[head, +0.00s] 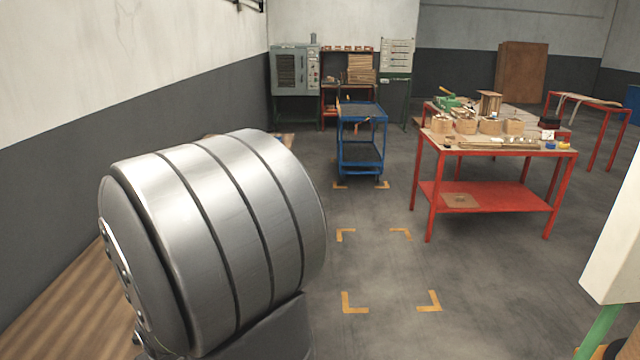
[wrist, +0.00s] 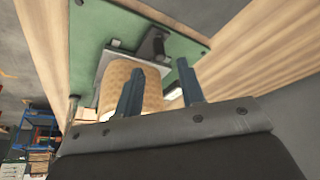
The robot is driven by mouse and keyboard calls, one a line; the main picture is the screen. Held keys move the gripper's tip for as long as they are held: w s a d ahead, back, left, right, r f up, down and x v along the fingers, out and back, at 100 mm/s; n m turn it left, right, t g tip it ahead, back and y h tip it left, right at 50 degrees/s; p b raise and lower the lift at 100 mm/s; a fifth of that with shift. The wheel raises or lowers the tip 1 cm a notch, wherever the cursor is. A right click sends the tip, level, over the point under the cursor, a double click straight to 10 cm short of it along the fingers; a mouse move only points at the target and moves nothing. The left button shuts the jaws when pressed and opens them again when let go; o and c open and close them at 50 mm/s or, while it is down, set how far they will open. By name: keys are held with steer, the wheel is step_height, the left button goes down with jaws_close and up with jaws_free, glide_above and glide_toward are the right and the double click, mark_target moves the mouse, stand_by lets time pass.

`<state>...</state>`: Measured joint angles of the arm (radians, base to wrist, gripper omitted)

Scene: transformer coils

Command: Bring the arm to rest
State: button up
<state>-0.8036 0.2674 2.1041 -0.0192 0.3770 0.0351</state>
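My gripper (wrist: 160,68) shows in the wrist view, its two dark blue-grey fingers apart. It is not in sight in the head view. A tan, round coil-like thing (wrist: 112,90) shows beyond the fingers, partly hidden by the left one. The fingers do not close around it, and the space between them looks empty. The tan thing stands by a grey metal frame on a green plate (wrist: 90,30) with wood-coloured boards beside it. I cannot tell how far the fingertips are from them.
In the head view a red table (head: 484,203) at the right bears several coils (head: 490,126). A blue cart (head: 361,150) stands at the back centre, by a grey cabinet (head: 295,72). The floor (head: 375,265) with yellow corner marks is clear. A white panel (head: 617,240) stands at the right edge.

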steer(key=v, duration=1.1)
steer(key=x, duration=1.6)
steer(key=shift+f, duration=0.3)
steer(key=shift+w+f, duration=0.15)
steer(key=shift+w, duration=1.05)
steer(key=shift+s, duration=0.15)
steer(key=shift+s, duration=0.25)
steer(key=shift+s+r, duration=0.35)
steer(key=shift+s, duration=0.5)
steer(key=v, duration=1.1)
steer(key=shift+r, duration=0.2)
steer(key=shift+f, duration=0.15)
